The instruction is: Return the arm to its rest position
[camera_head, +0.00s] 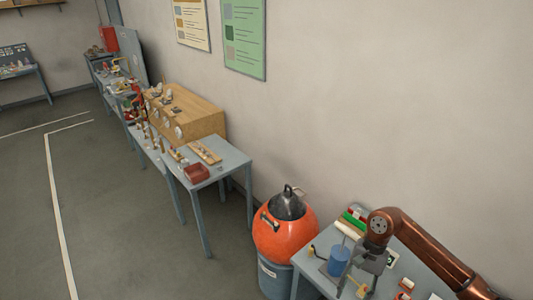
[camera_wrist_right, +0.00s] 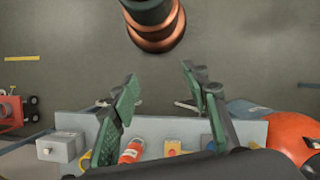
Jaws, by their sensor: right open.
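My right arm (camera_head: 418,238), copper-coloured, reaches in from the lower right of the head view and bends down over the near table. In the right wrist view my right gripper (camera_wrist_right: 160,88) has its two green fingers spread wide apart, with nothing between them. Copper and dark rings of an arm link, probably my own, show at the top of that view. In the head view the gripper's fingers are hard to pick out among the small things on the table. My left gripper is not in view.
The near table (camera_head: 306,264) carries a blue cylinder (camera_head: 339,260) and small parts. A large orange ball-shaped vessel (camera_head: 284,235) stands left of it, by the wall. A longer bench (camera_head: 230,160) with a wooden box (camera_head: 200,113) is farther off. The floor at left is clear.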

